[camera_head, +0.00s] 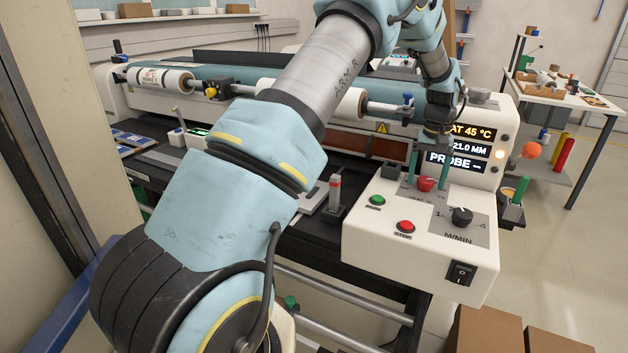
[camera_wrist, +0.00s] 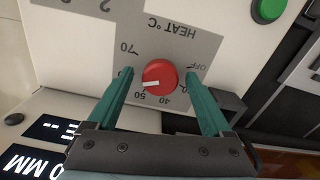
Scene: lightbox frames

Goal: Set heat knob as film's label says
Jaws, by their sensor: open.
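The red heat knob (camera_wrist: 159,76) sits on a grey panel marked HEAT °C. The wrist view shows it upside down, with its white pointer mark toward the picture's left, near 50. My gripper (camera_wrist: 160,73) is open, with one teal finger on each side of the knob and visible gaps between. The left finger hides part of the scale. In the head view the knob (camera_head: 426,184) shows between the fingers. The film roll (camera_head: 165,78) at the left of the machine carries a printed label, too small to read surely. The display (camera_head: 472,132) reads "AT 45 °C".
A green-handled tool in a holder (camera_head: 512,211) stands right of the panel. Cardboard boxes (camera_head: 487,330) lie below.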

